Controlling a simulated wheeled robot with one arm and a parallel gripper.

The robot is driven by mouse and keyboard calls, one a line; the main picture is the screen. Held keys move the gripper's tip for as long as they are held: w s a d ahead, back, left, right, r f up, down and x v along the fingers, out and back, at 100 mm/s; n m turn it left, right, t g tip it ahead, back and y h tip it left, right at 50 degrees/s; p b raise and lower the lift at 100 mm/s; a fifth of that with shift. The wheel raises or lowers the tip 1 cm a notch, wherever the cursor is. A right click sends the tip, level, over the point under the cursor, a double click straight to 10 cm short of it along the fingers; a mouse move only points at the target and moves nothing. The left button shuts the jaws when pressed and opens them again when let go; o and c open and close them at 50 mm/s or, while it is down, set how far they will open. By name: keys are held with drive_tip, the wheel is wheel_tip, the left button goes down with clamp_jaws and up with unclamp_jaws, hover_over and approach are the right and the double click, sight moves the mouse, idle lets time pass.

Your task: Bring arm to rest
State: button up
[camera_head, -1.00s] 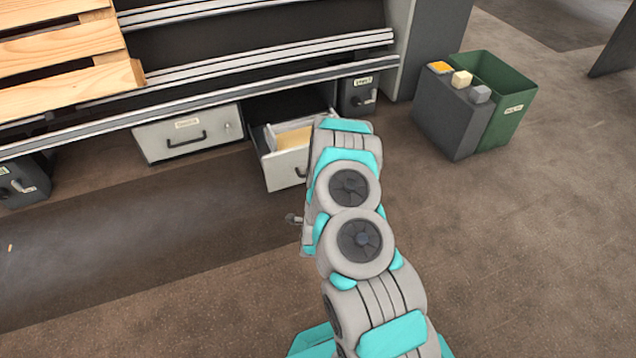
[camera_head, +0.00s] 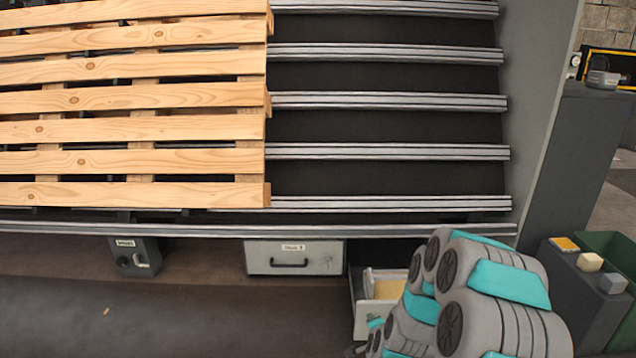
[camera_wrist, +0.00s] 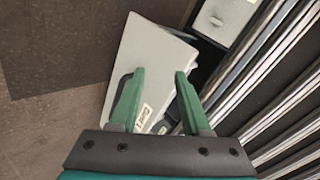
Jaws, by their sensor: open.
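My arm (camera_head: 470,290) is folded in the lower right of the head view, in front of the open drawer (camera_head: 366,310). My gripper (camera_wrist: 158,75) shows in the wrist view with its two green fingers apart and nothing between them. A pale grey panel (camera_wrist: 155,45) with a small label lies beyond the fingers; I cannot tell whether they touch it. In the head view the gripper's fingers are not clearly visible.
A wooden pallet (camera_head: 130,130) lies on the rail rack (camera_head: 390,150). Below are a shut drawer (camera_head: 293,258) and a dark box (camera_head: 135,257). At right stand a grey stand (camera_head: 575,300) with small blocks and a green bin (camera_head: 610,250). Open floor lies at front left.

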drive_tip(key=s+a+r+n+g+y, duration=0.2)
drive_tip(key=s+a+r+n+g, duration=0.1)
drive_tip(key=s+a+r+n, duration=0.25)
drive_tip(key=s+d+r+n+g+h, duration=0.1)
drive_tip(key=s+d+r+n+g, duration=0.15)
drive_tip(key=s+r, duration=0.7)
drive_tip(key=s+d+r+n+g, duration=0.1)
drive_tip(key=s+r+n+g, duration=0.25)
drive_tip(key=s, duration=1.25)
drive_tip(key=s+d+r+n+g+h, duration=0.1)
drive_tip(key=s+r+n+g, duration=0.3)
drive_tip(key=s, duration=0.9)
wheel_tip(320, 180, up, 14)
drive_tip(key=s+m+p, duration=0.1)
drive_tip(key=p, duration=1.1)
drive_tip(key=shift+d+f+t, duration=0.15)
drive_tip(key=shift+t, duration=0.25)
